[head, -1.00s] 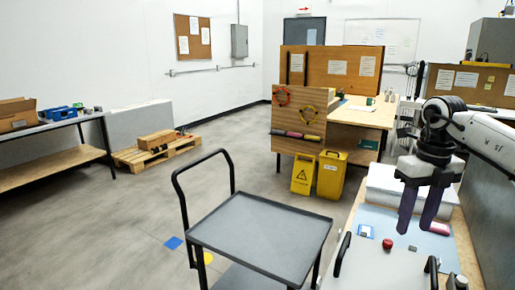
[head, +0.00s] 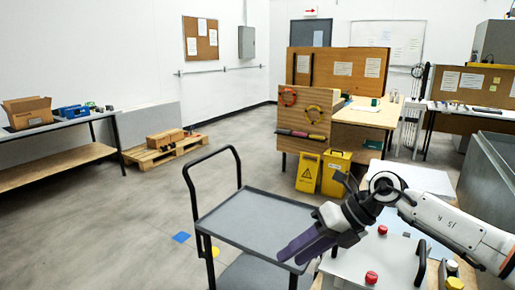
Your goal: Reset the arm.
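My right arm comes in from the right. Its gripper (head: 303,246) has dark purple fingers that point down and left, over the right edge of the grey cart. The two fingers lie close along each other at this angle, and I cannot tell whether there is a gap between them. I see nothing held at the fingertips. My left arm and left gripper do not show.
A grey cart (head: 240,222) with a black handle stands in front, its top bare. A light-coloured unit with a red button (head: 371,277) and black handles lies below my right arm. Yellow bins (head: 336,172) stand behind. Open floor (head: 110,225) lies to the left.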

